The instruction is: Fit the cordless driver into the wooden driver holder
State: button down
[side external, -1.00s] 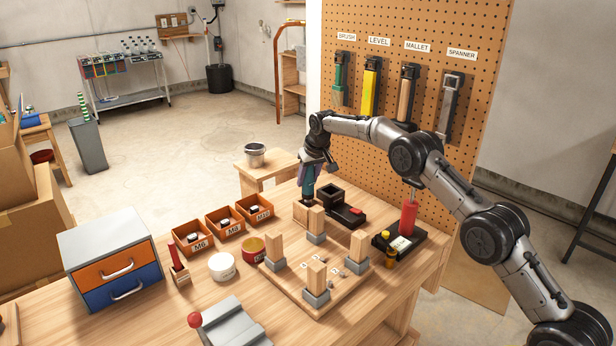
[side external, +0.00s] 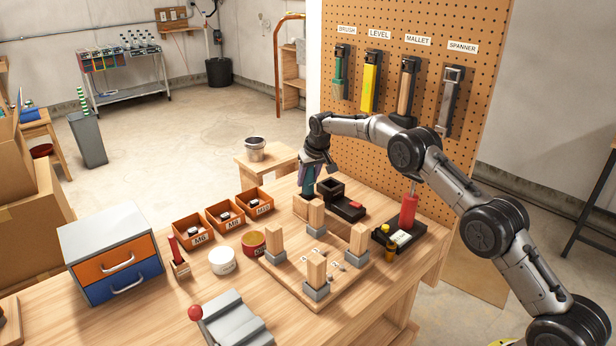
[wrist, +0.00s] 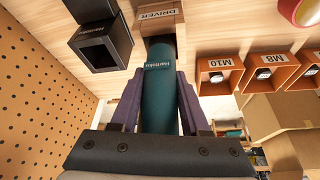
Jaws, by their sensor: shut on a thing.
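The cordless driver (wrist: 158,88) is a teal cylinder with a printed name on it. My gripper (wrist: 159,100) is shut on it, with a purple finger on each side. In the side view the driver (side external: 307,183) hangs roughly upright from my gripper (side external: 315,172), at the back of the bench. The wooden driver holder (wrist: 170,18), a block labelled DRIVER, lies at the driver's far end. It also shows below the driver in the side view (side external: 302,208). The driver's lower end meets the holder's outline; how far it is inside is hidden.
A black square-mouthed charger (wrist: 97,45) stands close beside the holder. Orange bins (side external: 193,233) line the bench to the left. A board with upright wooden posts (side external: 315,275) stands in front. A pegboard with hung tools (side external: 420,80) rises behind.

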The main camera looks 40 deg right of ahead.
jog(key=shift+f, duration=0.75)
jog(key=shift+c, duration=1.5)
grip_release()
jog(key=shift+f, duration=0.2)
jog(key=v, duration=1.4)
jog(key=shift+r, duration=0.1)
